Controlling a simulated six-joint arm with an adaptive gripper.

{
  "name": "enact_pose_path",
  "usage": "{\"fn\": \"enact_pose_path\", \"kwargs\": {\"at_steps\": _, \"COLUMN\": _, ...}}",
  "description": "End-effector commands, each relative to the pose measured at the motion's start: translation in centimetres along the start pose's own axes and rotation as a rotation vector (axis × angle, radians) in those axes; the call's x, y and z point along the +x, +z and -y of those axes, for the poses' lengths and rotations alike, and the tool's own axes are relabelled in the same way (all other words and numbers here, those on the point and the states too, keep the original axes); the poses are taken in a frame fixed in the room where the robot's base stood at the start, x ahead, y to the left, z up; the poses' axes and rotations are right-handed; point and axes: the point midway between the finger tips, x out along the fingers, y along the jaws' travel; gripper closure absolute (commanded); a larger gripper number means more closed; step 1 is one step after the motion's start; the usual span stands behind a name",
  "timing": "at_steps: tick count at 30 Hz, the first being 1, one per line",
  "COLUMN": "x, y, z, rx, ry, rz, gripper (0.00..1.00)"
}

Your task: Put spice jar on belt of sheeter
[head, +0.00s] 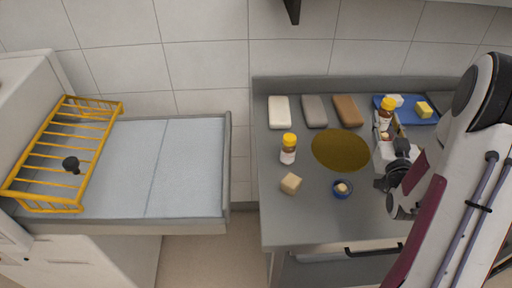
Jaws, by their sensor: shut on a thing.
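A spice jar (386,107) with a yellow cap and dark contents is at the right of the steel counter, by the blue tray. My gripper (387,124) reaches it from the front right and is shut on it; the jar looks upright. The gripper hides part of the jar, and I cannot tell whether its base is clear of the counter. A second, similar spice jar (288,149) stands upright on the left of the counter. The sheeter's pale belt (180,168) lies across the floor gap to the left, and its visible surface is bare.
A yellow guard rack (62,150) rises over the belt's left end. The counter holds white (279,112), grey (315,111) and brown (347,111) blocks, an olive disc (341,149), a beige cube (290,183), a blue bowl (342,190) and a blue tray (411,117).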

Motion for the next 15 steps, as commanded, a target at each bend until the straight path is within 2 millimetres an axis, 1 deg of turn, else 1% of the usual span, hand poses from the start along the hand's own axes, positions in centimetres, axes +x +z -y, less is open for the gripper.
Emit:
{"fn": "enact_pose_path", "kwargs": {"at_steps": 1, "x": 0.3, "y": 0.0, "z": 1.1, "rx": 0.000, "ry": -0.006, "rz": -0.001, "gripper": 0.99}}
{"fn": "enact_pose_path", "kwargs": {"at_steps": 12, "x": 1.2, "y": 0.1, "z": 7.2, "rx": 0.000, "ry": -0.011, "rz": -0.001, "gripper": 0.99}}
{"fn": "enact_pose_path", "kwargs": {"at_steps": 15, "x": 2.2, "y": -0.3, "z": 8.9, "rx": 0.000, "ry": -0.015, "rz": -0.003, "gripper": 0.99}}
